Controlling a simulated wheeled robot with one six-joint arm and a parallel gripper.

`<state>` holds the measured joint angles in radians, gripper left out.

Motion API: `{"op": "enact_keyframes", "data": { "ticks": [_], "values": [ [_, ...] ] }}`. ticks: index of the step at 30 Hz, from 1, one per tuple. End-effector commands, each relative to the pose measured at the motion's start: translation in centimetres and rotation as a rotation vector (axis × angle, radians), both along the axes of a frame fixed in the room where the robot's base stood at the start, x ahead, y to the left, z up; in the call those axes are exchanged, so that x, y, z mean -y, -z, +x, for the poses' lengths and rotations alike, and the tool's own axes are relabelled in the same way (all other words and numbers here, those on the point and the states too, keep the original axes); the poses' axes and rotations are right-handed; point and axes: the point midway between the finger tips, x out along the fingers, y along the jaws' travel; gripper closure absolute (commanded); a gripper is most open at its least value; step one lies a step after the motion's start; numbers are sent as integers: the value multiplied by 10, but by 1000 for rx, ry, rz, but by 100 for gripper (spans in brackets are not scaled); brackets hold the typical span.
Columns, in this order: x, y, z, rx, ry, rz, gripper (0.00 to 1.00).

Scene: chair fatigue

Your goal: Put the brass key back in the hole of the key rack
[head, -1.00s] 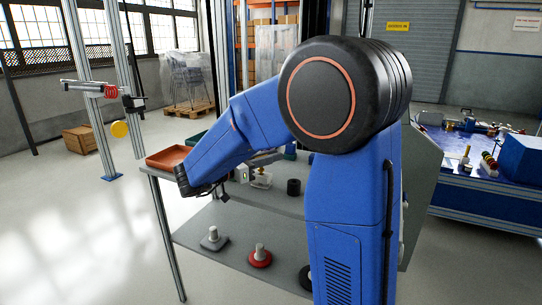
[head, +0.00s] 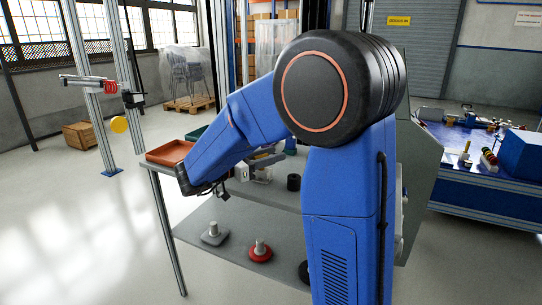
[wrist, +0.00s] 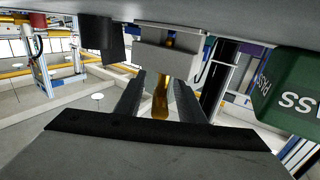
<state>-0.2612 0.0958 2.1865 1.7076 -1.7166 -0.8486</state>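In the wrist view, which looks upside down, the brass key (wrist: 161,98) lies between the two dark fingers of my gripper (wrist: 158,88). The fingers are apart, with a visible gap to the key on the left side. The key's far end meets a pale grey block (wrist: 168,58), which may be the key rack; whether it sits in a hole there is hidden. In the head view a pale block (head: 262,174) stands on the table beyond my wrist.
The grey table (head: 285,196) carries a red bin (head: 168,153), a green bin (head: 196,133) and a black cylinder (head: 293,182). The green bin marked PASS (wrist: 290,88) is close on the right in the wrist view. A lower shelf (head: 225,255) holds several round-based pieces.

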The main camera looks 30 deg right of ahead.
Motion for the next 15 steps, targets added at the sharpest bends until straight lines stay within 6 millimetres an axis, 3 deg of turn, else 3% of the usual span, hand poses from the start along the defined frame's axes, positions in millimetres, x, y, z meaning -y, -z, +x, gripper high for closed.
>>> {"op": "enact_keyframes", "data": {
  "ticks": [7, 15],
  "values": [
    [-16, 0, 0, 1, -2, -1, 64],
    [-62, 0, -3, 0, -3, 0, 64]
  ]
}}
